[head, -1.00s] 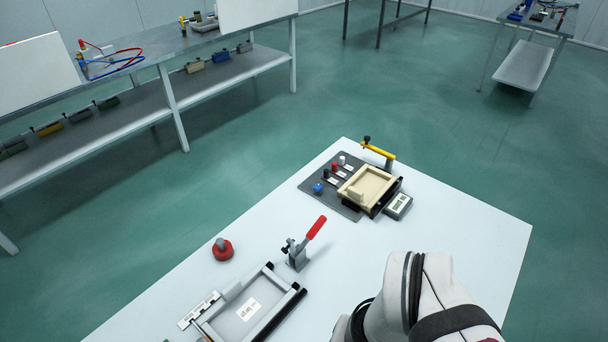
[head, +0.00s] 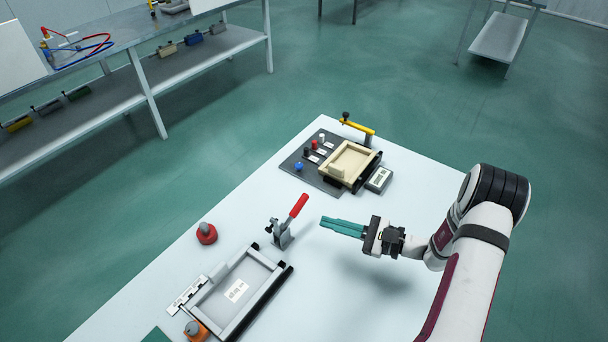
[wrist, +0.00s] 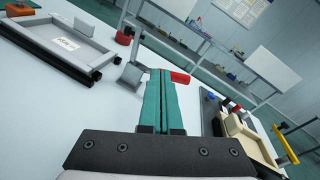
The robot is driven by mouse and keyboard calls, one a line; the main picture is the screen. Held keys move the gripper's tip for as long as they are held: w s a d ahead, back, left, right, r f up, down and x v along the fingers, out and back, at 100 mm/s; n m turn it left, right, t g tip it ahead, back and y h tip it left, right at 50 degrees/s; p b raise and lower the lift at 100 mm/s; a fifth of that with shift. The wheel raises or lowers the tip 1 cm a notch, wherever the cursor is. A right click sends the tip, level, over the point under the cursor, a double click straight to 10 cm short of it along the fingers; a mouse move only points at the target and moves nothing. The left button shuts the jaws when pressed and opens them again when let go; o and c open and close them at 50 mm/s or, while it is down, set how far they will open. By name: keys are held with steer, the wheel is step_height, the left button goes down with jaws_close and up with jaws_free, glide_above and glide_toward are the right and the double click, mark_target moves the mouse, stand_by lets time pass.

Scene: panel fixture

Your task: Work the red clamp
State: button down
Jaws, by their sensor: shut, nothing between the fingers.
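The red clamp (head: 298,206) stands on the white table beside the grey tray fixture, its red handle tilted up to the right over a grey metal body (head: 281,236). My gripper (head: 324,224) has teal fingers, shut and empty. In the head view it is to the right of the clamp with a visible gap, its fingers pointing left toward the handle. In the wrist view the red handle (wrist: 180,77) shows just past the fingertips (wrist: 161,72), which partly hide the clamp body.
The grey tray fixture (head: 205,297) lies at the front left. A red knob piece (head: 206,234) stands left of the clamp. A beige tray (head: 372,152) with a yellow-handled clamp (head: 358,127) and a small display box (head: 379,179) is farther back. The table right of the tray is clear.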

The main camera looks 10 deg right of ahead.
mark_target(296, 210)
steer(key=d+f+m+t, duration=0.1)
steer(key=d+f+m+t+h, duration=0.1)
steer(key=f, duration=0.1)
steer(key=w+d+f+t, duration=0.1)
steer(key=d, duration=0.1)
steer(key=shift+f+m+h, duration=0.4)
steer(key=shift+w+a+f, duration=0.1)
steer(key=shift+w+f, duration=0.1)
steer(key=x, duration=0.9)
steer(key=shift+w+a+r, duration=0.1)
steer(key=shift+w+a, duration=0.05)
steer(key=shift+a, duration=0.05)
